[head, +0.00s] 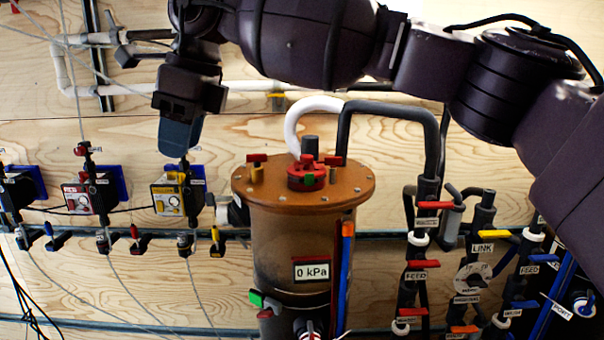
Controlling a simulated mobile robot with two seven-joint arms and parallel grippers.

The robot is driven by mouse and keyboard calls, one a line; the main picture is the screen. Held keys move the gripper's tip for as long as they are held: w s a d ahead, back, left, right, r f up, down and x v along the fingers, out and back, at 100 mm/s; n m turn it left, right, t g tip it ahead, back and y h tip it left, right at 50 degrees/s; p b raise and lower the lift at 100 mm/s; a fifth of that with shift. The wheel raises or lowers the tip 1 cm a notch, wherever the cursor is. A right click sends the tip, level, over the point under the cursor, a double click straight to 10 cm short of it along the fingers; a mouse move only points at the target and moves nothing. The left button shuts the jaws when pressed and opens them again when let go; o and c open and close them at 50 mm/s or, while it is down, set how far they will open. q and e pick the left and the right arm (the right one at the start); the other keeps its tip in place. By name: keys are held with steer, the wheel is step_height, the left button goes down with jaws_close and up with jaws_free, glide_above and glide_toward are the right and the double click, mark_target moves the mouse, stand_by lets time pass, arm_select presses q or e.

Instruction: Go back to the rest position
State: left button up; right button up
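My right arm comes in from the right and crosses the top of the head view. My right gripper (181,140) points down at the left, in front of the wooden wall, just above a small box with a yellow face (168,199). I cannot tell whether its fingertips touch anything. The fingers overlap from this side, so their opening is hidden, and I see nothing held in them. My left gripper is not in view.
A filter tank with a brown lid (270,190) and a "0 kPa" label stands in the middle, below my arm. Grey pipes with coloured valves (423,264) fill the right. Small boxes, including a red-faced one (77,198), line the left. Thin tubes hang there.

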steer(key=s+a+r+m+g+y, duration=0.2)
steer(key=s+a+r+g+y, duration=0.4)
steer(key=s+a+r+y, duration=0.4)
steer(key=w+d+f+m+t+y, duration=0.45)
steer(key=w+d+m+t, duration=0.3)
steer(key=m, duration=0.45)
steer(key=w+d+f+m+t+y, duration=0.45)
steer(key=w+d+m+t, duration=0.35)
steer(key=m, duration=0.4)
steer(key=w+d+f+m+t+h, duration=0.1)
steer(key=d+f+m+t+h, duration=0.3)
steer(key=d+f+m+h, duration=0.8)
steer(key=w+d+f+m+t+h, duration=0.1)
steer(key=d+f+m+t+h, duration=0.3)
steer(key=d+f+m, duration=0.9)
steer(key=s+d+f+h, duration=0.2)
steer(key=s+d+f, duration=0.15)
steer(key=f, duration=0.45)
steer(key=s+d+f+h, duration=0.15)
steer(key=s+f, duration=0.25)
steer(key=f, duration=0.4)
steer(key=s+d+f+m+g+h, duration=0.1)
steer(key=s+d+f, duration=0.3)
steer(key=s+f, duration=0.5)
steer(key=s+d+f+m+g+h, duration=0.1)
steer(key=s+d+f+g, duration=0.3)
steer(key=s+f, duration=0.5)
steer(key=s+h, duration=0.1)
steer(key=s, duration=0.2)
steer(key=shift+d+g, duration=0.35)
